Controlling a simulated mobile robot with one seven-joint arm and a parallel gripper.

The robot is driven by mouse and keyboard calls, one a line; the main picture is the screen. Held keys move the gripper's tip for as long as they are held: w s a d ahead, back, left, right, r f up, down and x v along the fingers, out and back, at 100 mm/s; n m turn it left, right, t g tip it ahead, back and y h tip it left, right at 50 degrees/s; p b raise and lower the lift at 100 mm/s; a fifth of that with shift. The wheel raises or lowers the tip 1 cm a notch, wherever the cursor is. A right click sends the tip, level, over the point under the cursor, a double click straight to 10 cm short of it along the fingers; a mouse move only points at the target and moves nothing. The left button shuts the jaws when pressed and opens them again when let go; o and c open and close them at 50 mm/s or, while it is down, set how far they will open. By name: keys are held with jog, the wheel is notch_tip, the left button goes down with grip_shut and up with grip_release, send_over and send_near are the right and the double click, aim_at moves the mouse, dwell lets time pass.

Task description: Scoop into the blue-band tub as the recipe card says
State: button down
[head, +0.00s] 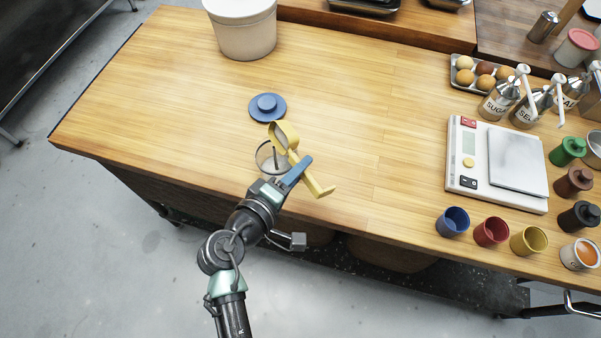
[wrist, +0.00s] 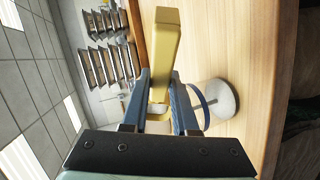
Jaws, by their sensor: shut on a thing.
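My gripper (head: 297,172) is shut on a yellow scoop (head: 284,134), held above the bench near its front edge. In the wrist view the scoop (wrist: 163,50) stands out from between the two blue fingers (wrist: 160,100). A clear round container (head: 268,158) is just below and left of the scoop, partly hidden by it and my gripper. A blue knobbed lid (head: 267,106) lies behind it. A large pale tub (head: 245,35) stands at the back; no blue band shows on it in the head view. Contents of the containers are not clear. I see no recipe card.
A white scale (head: 458,185) stands at right. Blue (head: 453,222), red (head: 491,232) and yellow (head: 529,240) cups line the front right edge. Pump bottles (head: 500,100) and an egg tray (head: 455,80) are behind. The bench's left and middle (head: 370,110) are largely clear.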

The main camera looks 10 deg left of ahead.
jog(key=shift+s+a+f+n+t+h+b, duration=0.25)
jog(key=shift+t+b, duration=0.45)
jog(key=shift+b, duration=1.55)
jog(key=shift+s+a+f+n+t+h+b, duration=0.1)
jog(key=shift+f+n+t+h+b, duration=0.45)
jog(key=shift+b, duration=1.65)
jog(key=shift+r+t+b, duration=0.25)
jog(key=shift+t+b, duration=0.2)
jog(key=shift+b, duration=0.2)
